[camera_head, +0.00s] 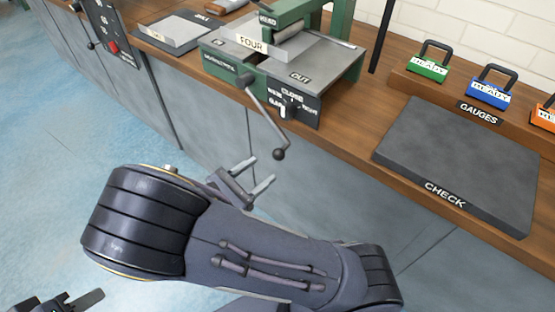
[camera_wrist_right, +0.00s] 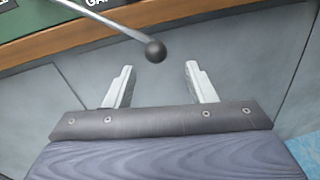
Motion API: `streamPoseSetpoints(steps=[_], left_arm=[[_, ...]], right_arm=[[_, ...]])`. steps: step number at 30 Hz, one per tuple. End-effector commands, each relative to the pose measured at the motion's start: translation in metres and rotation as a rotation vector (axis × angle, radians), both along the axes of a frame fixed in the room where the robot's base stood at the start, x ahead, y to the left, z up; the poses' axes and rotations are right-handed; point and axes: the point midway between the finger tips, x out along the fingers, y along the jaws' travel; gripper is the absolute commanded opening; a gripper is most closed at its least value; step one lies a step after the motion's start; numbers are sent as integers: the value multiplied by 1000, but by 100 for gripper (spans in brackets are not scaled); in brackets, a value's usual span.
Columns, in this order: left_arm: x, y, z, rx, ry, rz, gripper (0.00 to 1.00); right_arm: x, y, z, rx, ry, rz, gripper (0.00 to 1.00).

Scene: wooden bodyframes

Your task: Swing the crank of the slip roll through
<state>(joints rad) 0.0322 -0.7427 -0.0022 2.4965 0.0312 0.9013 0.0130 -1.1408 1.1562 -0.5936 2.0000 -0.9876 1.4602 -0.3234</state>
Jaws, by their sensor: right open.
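The green slip roll (camera_head: 338,68) stands on the wooden bench, with a sheet marked FOUR at its rolls. Its crank (camera_head: 263,112) hangs over the bench's front edge, slanting down and right to a dark ball knob (camera_head: 279,154). My right gripper (camera_head: 262,168) is open and empty, just left of and below the knob. In the right wrist view the knob (camera_wrist_right: 155,51) shows beyond the gap between the two fingertips (camera_wrist_right: 159,67), apart from both fingers. My left gripper (camera_head: 75,302) is partly cut off at the bottom left, far from the crank; its opening is unclear.
A dark CHECK plate (camera_head: 455,160) lies on the bench at the right, before green (camera_head: 427,66), blue (camera_head: 489,92) and orange padlock-shaped gauges. A grey plate (camera_head: 175,32) and a control panel (camera_head: 107,32) are at the left. The blue floor is clear.

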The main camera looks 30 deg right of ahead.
Motion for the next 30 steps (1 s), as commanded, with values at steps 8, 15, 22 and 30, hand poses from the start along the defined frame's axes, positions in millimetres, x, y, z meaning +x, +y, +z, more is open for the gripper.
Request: streamPoseSetpoints(steps=[8,15,22,30], left_arm=[[0,0,-6,0,0,0,36],[0,0,-11,0,0,0,36],[0,0,-12,0,0,0,36],[0,0,-12,0,0,0,36]], right_arm=[[9,-20,0,-36,-3,20,50],[20,-56,-1,-33,-3,20,50],[24,-71,0,-32,-2,21,50],[24,-71,0,-31,-3,22,45]])
